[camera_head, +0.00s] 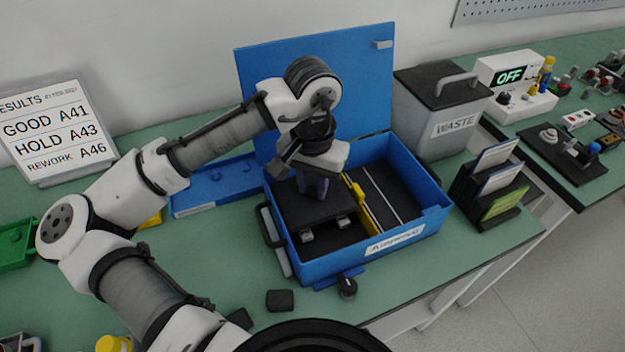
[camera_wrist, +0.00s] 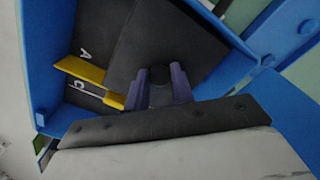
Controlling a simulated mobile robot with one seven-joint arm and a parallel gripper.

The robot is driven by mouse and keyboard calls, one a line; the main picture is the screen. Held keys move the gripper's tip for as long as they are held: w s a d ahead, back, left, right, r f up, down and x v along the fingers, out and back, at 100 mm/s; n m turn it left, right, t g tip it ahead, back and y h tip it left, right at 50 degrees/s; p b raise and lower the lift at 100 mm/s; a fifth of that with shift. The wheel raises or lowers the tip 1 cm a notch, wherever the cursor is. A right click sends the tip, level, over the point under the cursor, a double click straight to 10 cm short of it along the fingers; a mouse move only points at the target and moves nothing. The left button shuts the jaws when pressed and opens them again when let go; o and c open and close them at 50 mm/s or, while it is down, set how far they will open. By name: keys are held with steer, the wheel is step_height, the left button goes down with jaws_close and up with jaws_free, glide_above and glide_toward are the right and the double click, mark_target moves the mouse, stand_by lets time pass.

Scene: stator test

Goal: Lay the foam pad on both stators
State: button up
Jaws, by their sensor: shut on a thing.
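The foam pad (camera_head: 292,212) is a dark flat sheet in the left compartment of the open blue case (camera_head: 345,258). In the wrist view the pad (camera_wrist: 190,35) has a dark round knob between my fingers. My gripper (camera_head: 312,190) is shut on this knob; its purple fingers also show in the wrist view (camera_wrist: 159,88). Two small silver pieces, perhaps the stators' ends, show below the pad's front edge, one at left (camera_head: 307,236) and one at right (camera_head: 343,222). The rest of them is hidden. I cannot tell whether the pad touches them.
A yellow divider (camera_head: 362,204) splits the case; the right compartment (camera_head: 395,190) looks empty. The raised lid (camera_head: 360,85) stands behind my arm. A grey waste bin (camera_head: 440,110) and a card rack (camera_head: 490,185) stand to the right. A small dark block (camera_head: 280,300) lies in front.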

steer(key=shift+f, duration=0.35)
stand_by(0.3)
steer(key=o, duration=1.1)
steer(key=shift+r, duration=0.1)
step_height(320, 180, up, 14)
steer(key=shift+f, duration=0.2)
